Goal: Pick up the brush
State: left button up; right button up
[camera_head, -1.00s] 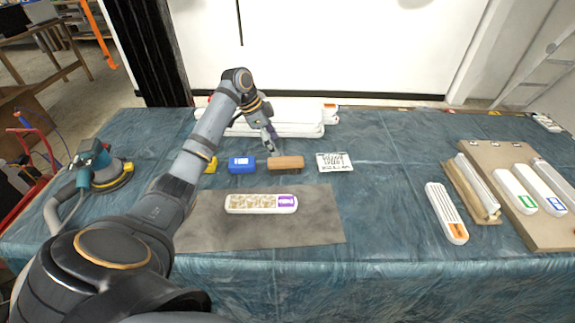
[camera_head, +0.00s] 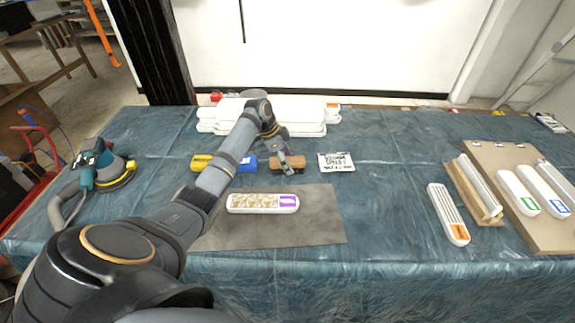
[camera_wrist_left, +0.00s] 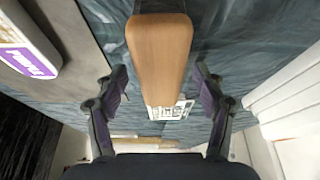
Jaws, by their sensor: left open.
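The brush (camera_head: 298,163) is a brown wooden block lying on the blue-covered table, behind the grey mat. In the left wrist view the brush (camera_wrist_left: 160,50) runs lengthwise up the middle of the picture. My left gripper (camera_head: 286,166) is at the brush in the head view and partly covers it. In the wrist view the left gripper (camera_wrist_left: 159,74) is open, one finger on each side of the brush, with visible gaps. I cannot tell how far it is above the brush. My right gripper is not in view.
A blue block (camera_head: 248,161) and a yellow block (camera_head: 201,162) sit left of the brush. A printed white card (camera_head: 336,162) lies to its right. A white relief strip (camera_head: 262,203) lies on the grey mat (camera_head: 310,228). White pieces are stacked behind. A sander (camera_head: 105,170) stands at left.

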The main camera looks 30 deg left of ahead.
pick_arm(q)
jog(key=shift+f, duration=0.25)
dwell(0.4)
jog(key=c, duration=1.3)
